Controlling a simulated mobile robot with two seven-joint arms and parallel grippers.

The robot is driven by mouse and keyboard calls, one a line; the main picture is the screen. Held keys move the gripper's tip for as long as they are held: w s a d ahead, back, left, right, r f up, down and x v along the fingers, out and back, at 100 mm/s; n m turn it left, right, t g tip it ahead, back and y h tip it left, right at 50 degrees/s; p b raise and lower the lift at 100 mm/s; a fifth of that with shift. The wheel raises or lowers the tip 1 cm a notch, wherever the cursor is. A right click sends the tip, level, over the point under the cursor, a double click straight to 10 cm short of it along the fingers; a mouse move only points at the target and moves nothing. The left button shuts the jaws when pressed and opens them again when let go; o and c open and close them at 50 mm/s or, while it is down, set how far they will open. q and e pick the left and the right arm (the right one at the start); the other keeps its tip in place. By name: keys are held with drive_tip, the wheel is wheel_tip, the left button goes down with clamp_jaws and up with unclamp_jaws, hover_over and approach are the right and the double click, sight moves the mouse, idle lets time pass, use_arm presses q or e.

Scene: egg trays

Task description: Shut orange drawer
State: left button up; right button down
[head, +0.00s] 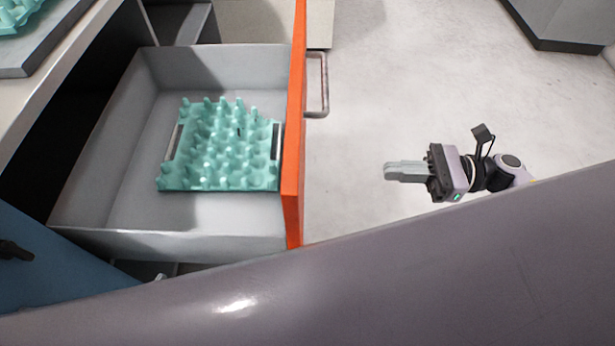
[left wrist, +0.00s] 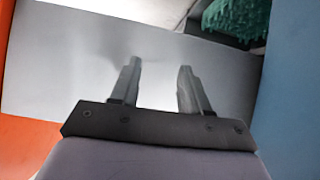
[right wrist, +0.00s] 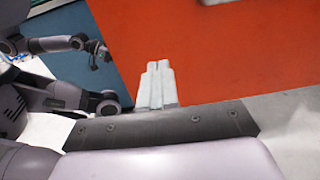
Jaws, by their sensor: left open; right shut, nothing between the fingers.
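The orange drawer front (head: 293,150) stands out from the cabinet, with the grey drawer box (head: 215,65) pulled open behind it. A metal handle (head: 318,85) is on its outer face. A teal egg tray (head: 220,150) lies inside the drawer. My right gripper (head: 390,171) is shut and empty, apart from the front on its outer side, pointing toward it. In the right wrist view, the orange front (right wrist: 215,50) lies beyond the shut fingers (right wrist: 158,66). My left gripper (left wrist: 158,68) is open and empty, facing a grey panel; it is mostly hidden in the head view.
A counter (head: 85,75) with another teal tray (head: 18,15) is at the upper left. A blue panel (head: 60,265) stands at the lower left. The pale floor (head: 420,70) to the right of the drawer is clear. A dark-based grey unit (head: 570,25) is at the upper right.

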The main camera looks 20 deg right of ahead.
drive_tip(key=p+x, duration=0.1)
drive_tip(key=x, duration=1.3)
drive_tip(key=shift+s+n+p, duration=0.2)
drive_tip(key=shift+n+p, duration=0.1)
drive_tip(key=shift+p, duration=0.05)
drive_tip(key=shift+f, duration=0.1)
